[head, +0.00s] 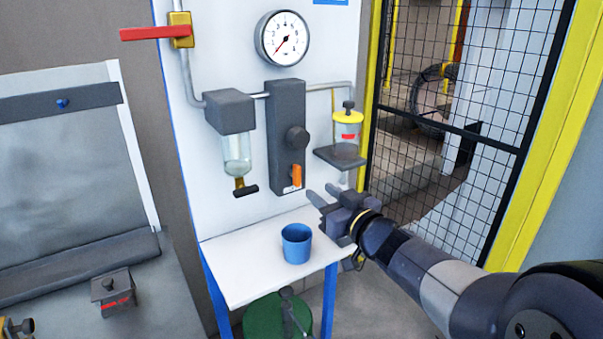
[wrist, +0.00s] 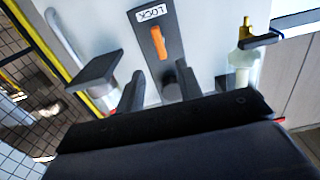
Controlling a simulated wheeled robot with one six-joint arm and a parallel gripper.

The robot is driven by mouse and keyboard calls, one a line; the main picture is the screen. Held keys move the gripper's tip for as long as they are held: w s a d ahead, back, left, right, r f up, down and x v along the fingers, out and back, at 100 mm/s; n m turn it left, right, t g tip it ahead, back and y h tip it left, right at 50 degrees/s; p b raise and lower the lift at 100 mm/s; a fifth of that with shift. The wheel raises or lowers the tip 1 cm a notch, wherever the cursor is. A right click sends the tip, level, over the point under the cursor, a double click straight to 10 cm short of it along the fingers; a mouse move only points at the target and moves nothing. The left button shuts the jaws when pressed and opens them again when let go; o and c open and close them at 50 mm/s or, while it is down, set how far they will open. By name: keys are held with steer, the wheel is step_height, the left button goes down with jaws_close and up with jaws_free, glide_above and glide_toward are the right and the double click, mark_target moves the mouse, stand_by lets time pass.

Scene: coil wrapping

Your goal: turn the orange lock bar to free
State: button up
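The orange lock bar (head: 297,176) sits low on a dark grey upright housing, below a round dark knob (head: 297,139). It stands roughly upright, along the housing. In the wrist view the bar (wrist: 158,42) also runs along the housing, beside a white label (wrist: 151,14) reading LOCK. My gripper (head: 320,194) is in front of the panel, to the right of the bar and slightly lower in the head view. In the wrist view its two fingers (wrist: 160,86) are apart with nothing held between them. The bar is clear of both fingers.
A clear filter bowl (head: 236,155) hangs left of the housing. A yellow-topped jar (head: 347,130) stands on a small grey shelf (head: 341,157) at right. A blue cup (head: 296,244) stands on the white table (head: 245,277) below. A mesh fence (head: 460,110) is at far right.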

mark_target(299, 176)
steer(key=x, duration=0.9)
steer(key=shift+w+a+p, duration=0.15)
steer(key=shift+p, duration=0.2)
steer(key=shift+c, duration=0.5)
jaws_close()
